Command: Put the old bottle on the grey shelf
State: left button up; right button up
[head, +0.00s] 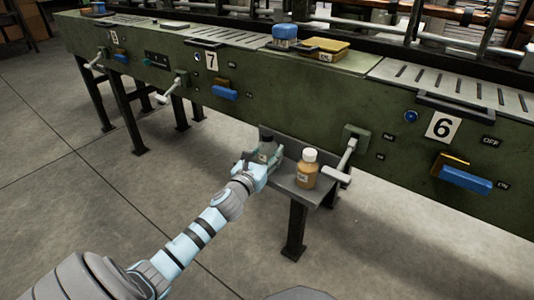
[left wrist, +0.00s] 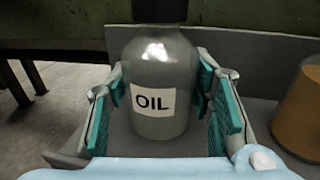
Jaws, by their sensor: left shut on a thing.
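A grey bottle with a black cap (head: 266,150) stands upright at the left end of the grey shelf (head: 285,181). In the left wrist view the same bottle (left wrist: 162,70) carries a white label reading OIL. My left gripper (head: 262,163) is shut on its body, with the teal finger pads on either side. The bottle's base appears at the shelf surface, but I cannot tell whether its full weight rests there. An orange-brown bottle with a white cap (head: 307,170) stands upright on the shelf to the right; part of it shows in the left wrist view (left wrist: 302,105). My right gripper is not in view.
The long green machine (head: 300,110) rises behind the shelf. A grey lever (head: 347,155) projects beside the shelf's right end. A blue-lidded container (head: 285,36) and a yellow tray (head: 326,50) sit on the machine top. Open concrete floor lies to the left.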

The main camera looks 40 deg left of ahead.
pick_arm(q)
jog(key=shift+f, duration=0.2)
jog(key=o, duration=1.1)
jog(key=shift+r, duration=0.1)
